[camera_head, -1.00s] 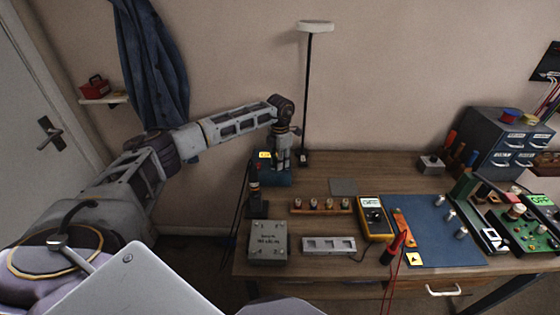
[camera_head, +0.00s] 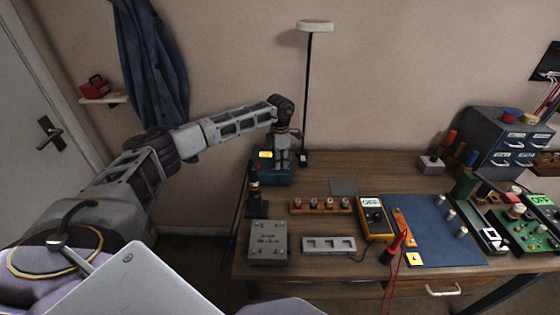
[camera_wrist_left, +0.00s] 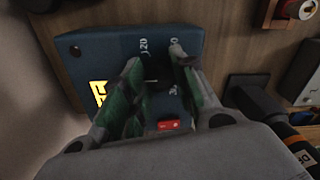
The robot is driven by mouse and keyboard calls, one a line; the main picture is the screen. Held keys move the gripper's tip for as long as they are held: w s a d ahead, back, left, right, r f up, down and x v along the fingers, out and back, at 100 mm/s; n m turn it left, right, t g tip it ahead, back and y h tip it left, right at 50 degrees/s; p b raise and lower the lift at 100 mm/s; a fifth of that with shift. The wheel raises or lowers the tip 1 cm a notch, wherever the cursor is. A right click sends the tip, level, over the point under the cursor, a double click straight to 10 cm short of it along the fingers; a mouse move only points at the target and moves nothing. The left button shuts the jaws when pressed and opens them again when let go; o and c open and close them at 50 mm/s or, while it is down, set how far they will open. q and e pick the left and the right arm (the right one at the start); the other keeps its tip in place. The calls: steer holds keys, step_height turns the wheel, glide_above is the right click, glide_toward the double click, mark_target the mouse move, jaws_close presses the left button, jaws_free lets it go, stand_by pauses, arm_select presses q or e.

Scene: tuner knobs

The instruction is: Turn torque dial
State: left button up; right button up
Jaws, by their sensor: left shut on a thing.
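A blue box (camera_wrist_left: 75,50) stands at the back left of the bench, with printed numbers, a lit yellow display (camera_wrist_left: 98,92) and a red button (camera_wrist_left: 168,124) on its top. The box also shows in the head view (camera_head: 270,178). My left gripper (camera_wrist_left: 160,75) reaches down over its top, with its two fingers shut on the dark dial (camera_wrist_left: 157,70). The fingers hide most of the dial, so its pointer cannot be read. In the head view my left gripper (camera_head: 281,166) points straight down at the box. My right gripper is not in view.
A dark screwdriver-like tool in a stand (camera_head: 256,190) is close in front of the box. A grey metal box (camera_head: 267,242), a wooden strip with several knobs (camera_head: 321,205) and a yellow multimeter (camera_head: 375,217) lie nearby. A lamp pole (camera_head: 307,100) rises behind the gripper.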

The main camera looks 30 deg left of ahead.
arm_select(q)
steer(key=o, duration=1.1)
steer(key=shift+c, duration=0.2)
step_height(320, 180, up, 12)
steer(key=shift+r, duration=0.1)
stand_by(0.6)
